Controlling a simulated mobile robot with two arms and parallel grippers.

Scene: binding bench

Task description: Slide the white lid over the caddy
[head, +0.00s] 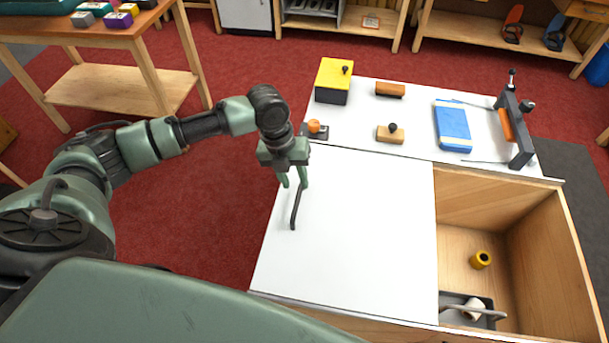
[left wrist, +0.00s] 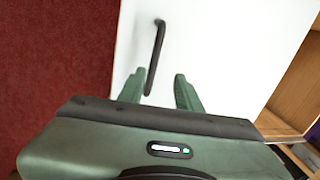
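The white lid (head: 360,230) is a flat panel covering the left and middle of the bench's open bin. A dark bar handle (head: 295,208) stands near its left edge. The caddy (head: 488,322), a grey tray with a bar grip and a white roll in it, sits uncovered on the bin floor at the lower right. My left gripper (head: 293,184) is over the lid's left edge at the handle. In the left wrist view its fingers (left wrist: 159,88) are apart, with the handle (left wrist: 156,55) showing between and beyond them; contact cannot be told. My right gripper is out of view.
A yellow roll (head: 481,260) lies in the open bin (head: 520,230). Behind the lid, the rear worktop (head: 361,118) holds a yellow box (head: 334,80), a blue stack (head: 452,127), wooden blocks and a dark press frame (head: 515,130).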

